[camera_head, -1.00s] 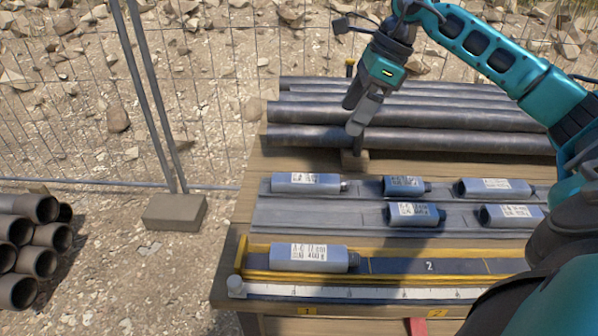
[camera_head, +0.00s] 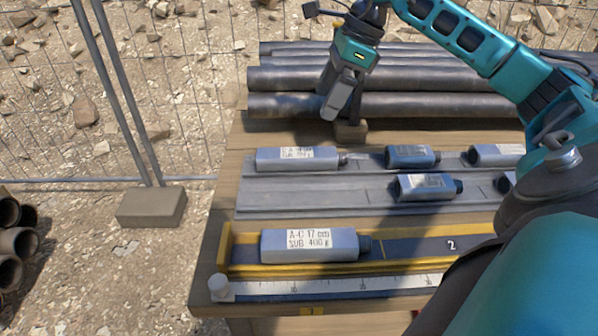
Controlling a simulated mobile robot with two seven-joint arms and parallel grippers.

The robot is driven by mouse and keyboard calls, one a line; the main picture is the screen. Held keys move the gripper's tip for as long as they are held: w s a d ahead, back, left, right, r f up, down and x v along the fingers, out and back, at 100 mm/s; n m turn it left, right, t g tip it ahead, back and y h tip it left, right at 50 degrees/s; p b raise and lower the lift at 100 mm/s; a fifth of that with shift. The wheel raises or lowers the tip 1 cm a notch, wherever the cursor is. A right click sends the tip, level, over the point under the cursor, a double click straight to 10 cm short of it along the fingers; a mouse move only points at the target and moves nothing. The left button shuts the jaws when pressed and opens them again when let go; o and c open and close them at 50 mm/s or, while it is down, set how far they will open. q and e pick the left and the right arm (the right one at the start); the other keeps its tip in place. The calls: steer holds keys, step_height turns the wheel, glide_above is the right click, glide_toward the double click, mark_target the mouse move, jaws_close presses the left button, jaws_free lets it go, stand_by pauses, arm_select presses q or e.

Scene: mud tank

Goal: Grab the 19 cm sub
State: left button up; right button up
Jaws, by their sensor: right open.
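The back rack row holds a long sub (camera_head: 297,160) at left, a short one (camera_head: 410,157) in the middle and another (camera_head: 495,155) at right. The front rack row holds a short sub (camera_head: 426,188) and one mostly hidden by my arm (camera_head: 506,182). Their labels are too small to read, so I cannot tell which is 19 cm. My right gripper (camera_head: 333,105) is open and empty, pointing down above and beyond the long back-left sub, apart from it. My left gripper is out of view.
A sub labelled A-C 17 cm (camera_head: 313,246) lies in the yellow-edged tray (camera_head: 227,250), slot 1, behind a white ruler (camera_head: 330,287). Dark pipes (camera_head: 420,104) lie across the table's back. My right arm covers the table's right side.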

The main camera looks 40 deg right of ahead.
steer(key=f, duration=0.1)
steer(key=b, duration=0.1)
glide_above(301, 153)
steer(key=s+d, duration=0.1)
steer(key=d, duration=0.1)
steer(key=f, duration=0.5)
steer(key=shift+s+f, duration=0.2)
steer(key=shift+f, duration=0.2)
steer(key=shift+w+a+f+b, duration=0.1)
steer(key=shift+f+b, duration=0.05)
steer(key=shift+f, duration=0.2)
steer(key=shift+w+a+f+b, duration=0.1)
steer(key=shift+f+b, duration=0.05)
steer(key=shift+f, duration=0.2)
steer(key=b+x, duration=0.1)
steer(key=x, duration=0.3)
steer(key=shift+a+f, duration=0.1)
steer(key=shift+f, duration=0.25)
jaws_close()
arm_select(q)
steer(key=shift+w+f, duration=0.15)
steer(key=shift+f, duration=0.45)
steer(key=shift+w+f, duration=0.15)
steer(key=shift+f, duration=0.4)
arm_select(e)
steer(key=shift+r, duration=0.15)
